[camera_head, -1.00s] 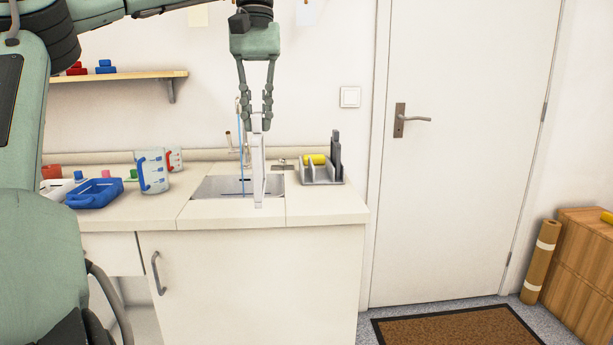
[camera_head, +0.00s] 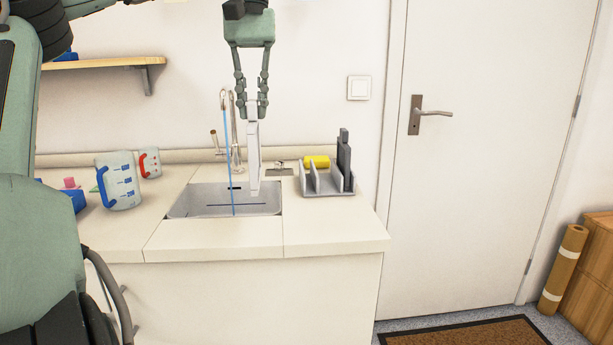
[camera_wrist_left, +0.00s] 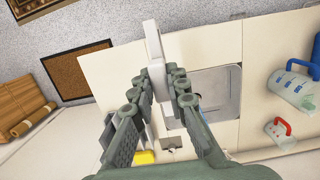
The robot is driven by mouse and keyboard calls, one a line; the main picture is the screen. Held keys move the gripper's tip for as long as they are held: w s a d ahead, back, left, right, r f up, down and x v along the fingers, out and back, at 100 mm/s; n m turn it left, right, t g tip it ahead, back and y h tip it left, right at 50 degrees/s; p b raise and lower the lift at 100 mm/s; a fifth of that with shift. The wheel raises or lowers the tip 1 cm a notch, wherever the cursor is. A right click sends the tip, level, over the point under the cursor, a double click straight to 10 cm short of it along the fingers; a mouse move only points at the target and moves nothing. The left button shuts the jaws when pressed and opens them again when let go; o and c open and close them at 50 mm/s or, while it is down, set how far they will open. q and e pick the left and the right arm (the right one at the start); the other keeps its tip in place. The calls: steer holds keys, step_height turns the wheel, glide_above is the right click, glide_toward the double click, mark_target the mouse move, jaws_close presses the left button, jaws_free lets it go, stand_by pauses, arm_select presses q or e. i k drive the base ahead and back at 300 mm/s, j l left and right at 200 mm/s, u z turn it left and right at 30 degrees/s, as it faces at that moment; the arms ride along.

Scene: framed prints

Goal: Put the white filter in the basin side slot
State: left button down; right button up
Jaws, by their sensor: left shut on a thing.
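My left gripper (camera_head: 250,112) points down, shut on the top end of the white filter (camera_head: 253,160), a long flat bar hanging nearly upright. The filter appears in front of the right part of the steel basin (camera_head: 182,205); its exact height above the basin is unclear. In the left wrist view the filter (camera_wrist_left: 153,42) is between my fingertips (camera_wrist_left: 166,75), with the basin (camera_wrist_left: 228,85) beside it. Dark slot lines show in the basin; which one is the side slot I cannot tell. My right gripper is not in view.
A tap (camera_head: 237,140) and a thin blue upright line (camera_head: 228,165) are left of the filter. A grey rack (camera_head: 330,190) with a yellow roll (camera_head: 318,162) stands right of the basin. Measuring jugs (camera_head: 120,182) stand left. The front counter strip is clear.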

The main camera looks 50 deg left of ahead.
mark_target(308, 183)
steer(key=i+j, duration=0.2)
steer(key=j, duration=0.15)
steer(key=i+j, duration=0.35)
steer(key=j, duration=0.3)
